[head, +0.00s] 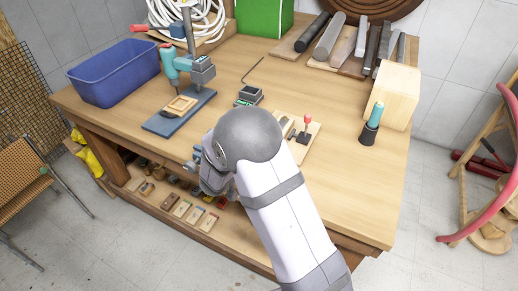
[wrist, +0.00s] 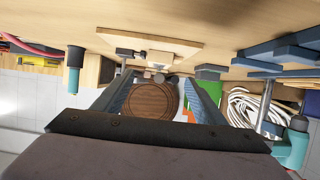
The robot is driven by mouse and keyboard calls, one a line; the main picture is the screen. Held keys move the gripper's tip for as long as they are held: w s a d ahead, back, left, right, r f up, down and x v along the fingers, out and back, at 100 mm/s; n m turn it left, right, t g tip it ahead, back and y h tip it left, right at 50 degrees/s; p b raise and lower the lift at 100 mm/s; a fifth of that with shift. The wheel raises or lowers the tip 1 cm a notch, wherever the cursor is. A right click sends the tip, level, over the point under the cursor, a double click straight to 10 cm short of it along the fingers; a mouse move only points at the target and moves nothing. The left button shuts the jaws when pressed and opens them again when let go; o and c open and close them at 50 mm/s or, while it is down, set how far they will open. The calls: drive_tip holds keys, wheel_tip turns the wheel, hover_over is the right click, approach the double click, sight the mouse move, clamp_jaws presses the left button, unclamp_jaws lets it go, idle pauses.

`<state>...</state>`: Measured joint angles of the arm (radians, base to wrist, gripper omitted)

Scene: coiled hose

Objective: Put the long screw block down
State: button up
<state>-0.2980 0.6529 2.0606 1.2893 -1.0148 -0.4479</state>
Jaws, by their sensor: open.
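My gripper (wrist: 162,77) is open in the wrist view, with its two dark fingers apart and no block clearly held between them. In the head view my arm hides the fingertips. I cannot tell which piece is the long screw block. A small board (head: 311,138) with a red-knobbed piece (head: 307,121) lies on the bench just beyond my arm. In the wrist view, which is upside down, a pale board (wrist: 185,43) with small pieces on it is near the fingertips. Several small blocks (head: 195,214) stand in a row on the shelf under the bench top.
The wooden bench (head: 355,195) has free room at its front right. A blue bin (head: 115,75), a press stand (head: 200,70) and a small dark box (head: 249,95) stand to the left and middle.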

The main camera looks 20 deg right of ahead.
drive_tip(key=shift+w+a+y, duration=0.1)
drive_tip(key=shift+a+y, duration=0.2)
drive_tip(key=shift+w+a+r+n+t+y, duration=0.15)
drive_tip(key=shift+w+a+n+y, duration=0.15)
drive_tip(key=shift+a+y, duration=0.3)
drive_tip(key=shift+w+a+f+n+t+y, duration=0.1)
drive_tip(key=shift+w+a+n+t+y, duration=0.05)
drive_tip(key=shift+a+n+y, duration=0.4)
drive_tip(key=a+n+y, duration=0.1)
drive_tip(key=a+y, duration=0.1)
drive_tip(key=s+a+y, duration=0.1)
drive_tip(key=a+y, duration=0.1)
drive_tip(key=shift+s+n, duration=0.2)
drive_tip(key=shift+n, duration=0.15)
drive_tip(key=s+a+f+n+g+y, duration=0.1)
drive_tip(key=s+a+n+g+y, duration=0.15)
drive_tip(key=s, duration=0.55)
drive_tip(key=s+a+f+n+g+y, duration=0.1)
drive_tip(key=s+n+g+y, duration=0.15)
drive_tip(key=s, duration=0.45)
drive_tip(key=s+d+g+h, duration=0.1)
drive_tip(key=s+d+g, duration=0.1)
drive_tip(key=s, duration=0.5)
drive_tip(key=s+d+g+h, duration=0.1)
drive_tip(key=s+d+g, duration=0.2)
drive_tip(key=s, duration=0.4)
drive_tip(key=shift+r+n, duration=0.2)
drive_tip(key=shift+n, duration=0.1)
drive_tip(key=shift+a, duration=0.1)
